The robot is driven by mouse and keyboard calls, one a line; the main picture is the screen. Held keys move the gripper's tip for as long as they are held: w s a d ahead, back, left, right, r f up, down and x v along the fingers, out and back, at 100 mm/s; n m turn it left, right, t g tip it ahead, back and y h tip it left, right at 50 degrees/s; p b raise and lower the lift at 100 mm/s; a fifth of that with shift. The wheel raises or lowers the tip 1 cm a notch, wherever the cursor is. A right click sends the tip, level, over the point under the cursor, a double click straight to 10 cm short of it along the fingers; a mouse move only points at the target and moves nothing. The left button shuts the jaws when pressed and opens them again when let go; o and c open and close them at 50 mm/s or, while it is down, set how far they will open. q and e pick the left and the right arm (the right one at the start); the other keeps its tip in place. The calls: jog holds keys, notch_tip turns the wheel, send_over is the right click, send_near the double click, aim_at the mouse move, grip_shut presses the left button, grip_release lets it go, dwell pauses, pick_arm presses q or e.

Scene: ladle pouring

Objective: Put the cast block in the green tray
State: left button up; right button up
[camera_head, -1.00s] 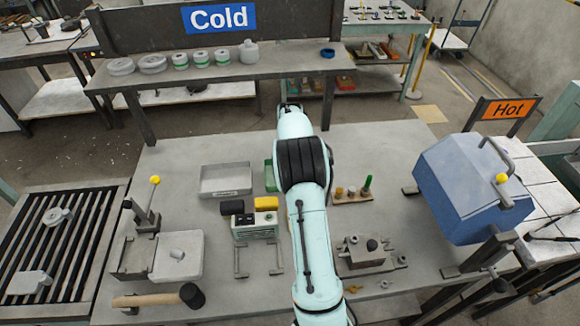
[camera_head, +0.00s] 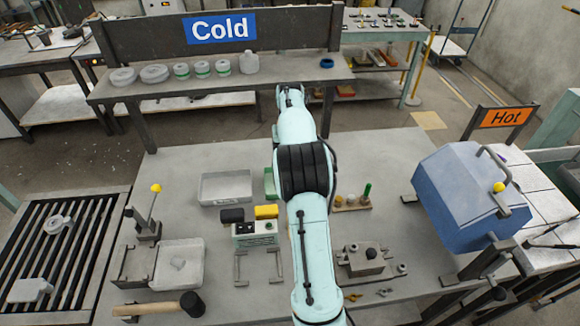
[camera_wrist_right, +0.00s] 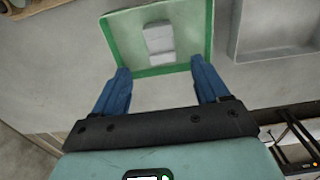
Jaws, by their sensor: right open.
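The cast block (camera_wrist_right: 159,42), light grey and stepped, lies inside the green tray (camera_wrist_right: 109,30) in the right wrist view. My right gripper (camera_wrist_right: 160,75) is open, with its two blue fingers apart at the tray's near edge and nothing between them. The block is beyond the fingertips, clear of them. In the head view only a strip of the green tray (camera_head: 269,184) shows left of my right arm, and the block and gripper are hidden there. My left gripper is not in view.
A grey metal tray (camera_head: 226,187) stands just left of the green tray. A control box (camera_head: 254,232), a mallet (camera_head: 160,306) and an open mould (camera_head: 179,265) are on the table. A blue furnace (camera_head: 465,195) stands right. A shelf (camera_head: 220,84) crosses the back.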

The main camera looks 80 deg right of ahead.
jog(key=shift+r, duration=1.65)
jog(key=shift+f, duration=0.1)
